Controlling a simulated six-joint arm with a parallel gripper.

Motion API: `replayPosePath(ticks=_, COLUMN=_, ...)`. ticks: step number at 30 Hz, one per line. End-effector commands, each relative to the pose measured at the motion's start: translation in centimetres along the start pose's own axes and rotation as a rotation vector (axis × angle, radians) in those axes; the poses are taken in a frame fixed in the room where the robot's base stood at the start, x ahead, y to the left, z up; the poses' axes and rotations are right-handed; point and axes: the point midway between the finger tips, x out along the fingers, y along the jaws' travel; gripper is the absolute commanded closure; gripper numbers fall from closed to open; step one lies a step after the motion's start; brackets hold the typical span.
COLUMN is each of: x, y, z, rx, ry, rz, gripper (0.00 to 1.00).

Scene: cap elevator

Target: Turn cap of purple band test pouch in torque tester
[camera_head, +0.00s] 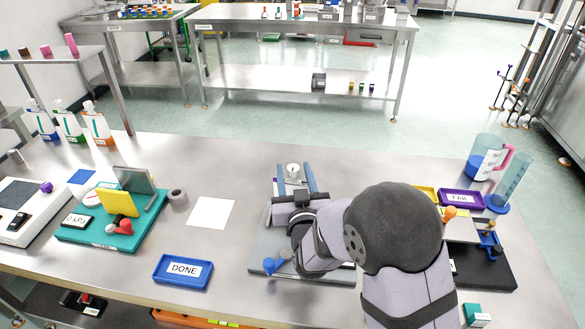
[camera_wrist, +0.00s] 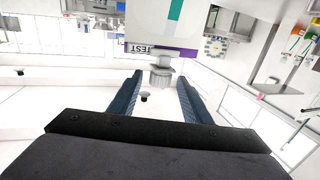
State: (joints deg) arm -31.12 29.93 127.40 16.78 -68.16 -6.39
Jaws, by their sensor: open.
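The white pouch (camera_wrist: 160,30), with a teal stripe and a purple band (camera_wrist: 138,48) reading TEST, is upside down at the top of the wrist view. Its pale cap (camera_wrist: 161,77) points toward my gripper (camera_wrist: 160,82). My gripper is open, with one blue finger on each side of the cap; contact is not clear. In the head view my gripper (camera_head: 296,168) reaches away over the grey fixture plate (camera_head: 260,246), with a small pale round part (camera_head: 293,171) between its fingertips. My arm hides much of this fixture, and I cannot tell whether it is the torque tester.
A blue DONE tray (camera_head: 182,272) and white sheet (camera_head: 211,213) lie left. A teal fixture (camera_head: 100,236) with yellow and grey plates stands farther left. A purple FAIL tray (camera_head: 461,199), black base (camera_head: 490,268) and blue-bottomed measuring vessels (camera_head: 484,160) are right.

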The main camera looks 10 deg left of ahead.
Motion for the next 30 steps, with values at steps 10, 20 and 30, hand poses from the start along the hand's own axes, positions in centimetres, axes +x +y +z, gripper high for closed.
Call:
replayPosePath(ticks=10, x=-1.9, y=0.0, z=0.0, rx=0.0, ry=0.001, rz=0.0, gripper=0.56)
replayPosePath(ticks=20, x=-1.9, y=0.0, z=0.0, rx=0.0, ry=0.001, rz=0.0, gripper=0.56)
replayPosePath(ticks=30, x=-1.1, y=-0.2, z=-1.6, rx=-0.04, ry=-0.02, rz=0.011, gripper=0.56)
